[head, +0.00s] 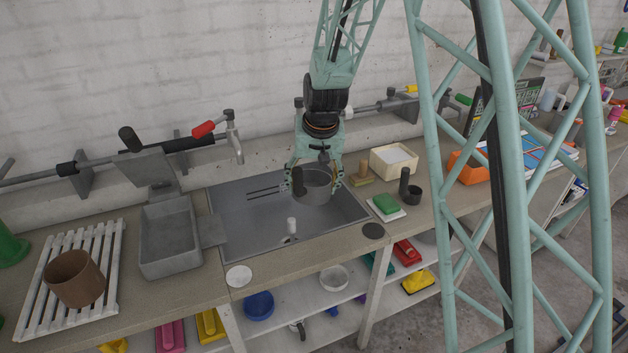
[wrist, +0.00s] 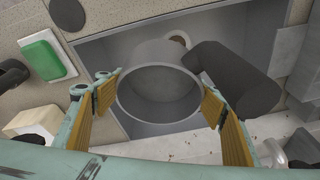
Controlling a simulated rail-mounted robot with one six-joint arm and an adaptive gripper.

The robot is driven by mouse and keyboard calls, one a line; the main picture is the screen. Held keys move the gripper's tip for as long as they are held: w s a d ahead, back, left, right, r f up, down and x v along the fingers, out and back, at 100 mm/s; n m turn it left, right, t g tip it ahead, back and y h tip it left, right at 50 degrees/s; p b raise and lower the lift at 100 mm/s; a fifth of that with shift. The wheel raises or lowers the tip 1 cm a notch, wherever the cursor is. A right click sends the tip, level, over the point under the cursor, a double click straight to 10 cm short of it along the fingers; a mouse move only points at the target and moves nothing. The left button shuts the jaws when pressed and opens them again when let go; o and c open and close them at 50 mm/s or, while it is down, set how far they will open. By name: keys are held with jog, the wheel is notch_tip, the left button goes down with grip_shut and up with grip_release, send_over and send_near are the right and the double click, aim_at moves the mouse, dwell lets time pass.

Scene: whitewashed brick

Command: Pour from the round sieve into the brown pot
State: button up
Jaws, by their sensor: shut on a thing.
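The round sieve (head: 314,192) is a grey, drum-shaped vessel with a thick dark handle. My gripper (head: 316,180) is shut on it, and it hangs roughly upright over the sink. In the wrist view the sieve (wrist: 158,98) sits between my yellow-padded fingers, its dark handle (wrist: 232,76) pointing to the right. I look into its open top; no contents can be made out. The brown pot (head: 75,278) stands on a white slatted rack (head: 108,262) at the far left of the counter, well away from my gripper. Its inside is mostly hidden.
The grey sink (head: 240,232) lies below the sieve, with a grey box-shaped basin (head: 168,240) between it and the pot. Taps and pipes run along the wall behind.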

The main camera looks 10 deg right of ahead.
aim_at(300, 166)
jog(key=shift+s+a+r+m+g+p, duration=0.1)
jog(key=shift+s+a+r+m+p, duration=0.4)
jog(key=shift+r+p, duration=0.85)
jog(key=shift+s+a+r+m+g+p, duration=0.2)
jog(key=shift+s+r+m+p, duration=0.5)
jog(key=shift+p, duration=1.25)
jog(key=shift+s+a+r+m+p, duration=0.45)
jog(key=shift+r+m+p, duration=0.35)
jog(key=shift+r+p, duration=0.6)
jog(key=s+r+m+p, duration=0.1)
jog(key=p, duration=0.1)
jog(key=a+r+m+p, duration=0.1)
jog(key=r+p, duration=0.1)
jog(key=p, duration=0.1)
jog(key=s+r+m+p, duration=0.1)
jog(key=p, duration=0.2)
jog(key=shift+s+a+r, duration=0.25)
jog(key=shift+s+a, duration=0.05)
jog(key=shift+s+a+r+m+p, duration=0.2)
jog(key=shift+s+r+m+p, duration=0.25)
jog(key=shift+p, duration=0.6)
jog(key=shift+w, duration=0.1)
jog(key=shift+a, duration=0.15)
